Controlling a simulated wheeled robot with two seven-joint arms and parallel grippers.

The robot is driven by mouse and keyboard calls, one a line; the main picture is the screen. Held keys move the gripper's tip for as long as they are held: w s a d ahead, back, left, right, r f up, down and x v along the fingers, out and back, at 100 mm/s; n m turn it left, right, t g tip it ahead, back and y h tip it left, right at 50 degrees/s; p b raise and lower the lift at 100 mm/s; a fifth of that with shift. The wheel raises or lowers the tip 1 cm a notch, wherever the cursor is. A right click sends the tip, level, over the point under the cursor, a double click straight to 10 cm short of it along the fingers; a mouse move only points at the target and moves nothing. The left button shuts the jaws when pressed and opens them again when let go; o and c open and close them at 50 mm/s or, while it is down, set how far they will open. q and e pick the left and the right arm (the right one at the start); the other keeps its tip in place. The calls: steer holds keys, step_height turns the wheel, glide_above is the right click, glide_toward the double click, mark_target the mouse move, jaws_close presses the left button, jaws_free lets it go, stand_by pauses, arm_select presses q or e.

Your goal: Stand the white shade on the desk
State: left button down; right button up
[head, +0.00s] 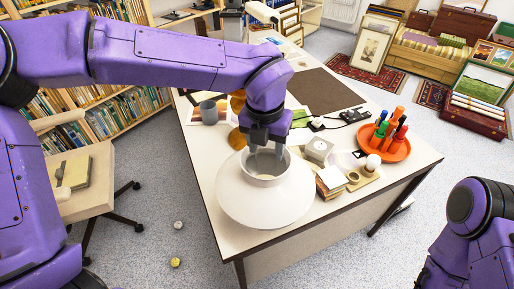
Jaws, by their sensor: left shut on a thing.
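The white shade (264,200) is a wide, rounded shape with a narrower open collar on top. It is upright over the front left part of the desk (330,222). My left gripper (266,146) points down at the collar and is shut on its rim; the fingertips are partly hidden inside the collar. I cannot tell whether the shade's lower edge touches the desk. My right arm is at the lower right, and its gripper is out of view.
Right of the shade are a small stack of cards (330,182), a grey box (318,150) and an orange tray (385,147) with several coloured bottles. Behind are a grey mug (208,112) and a dark mat (322,92).

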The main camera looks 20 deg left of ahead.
arm_select(q)
steer(key=w+a+f+p, duration=0.1)
steer(key=w+a+f, duration=0.2)
steer(key=f, duration=0.6)
steer(key=shift+w+a+f, duration=0.2)
steer(key=shift+w+a, duration=0.15)
steer(key=shift+w, duration=0.55)
steer(key=shift+f, duration=0.1)
steer(key=shift+c, duration=1.8)
jaws_free()
steer(key=shift+s, duration=0.1)
steer(key=r, duration=0.4)
steer(key=s+r, duration=0.1)
steer(key=r, duration=0.7)
steer(key=shift+s+a, duration=0.1)
steer(key=shift+s, duration=0.25)
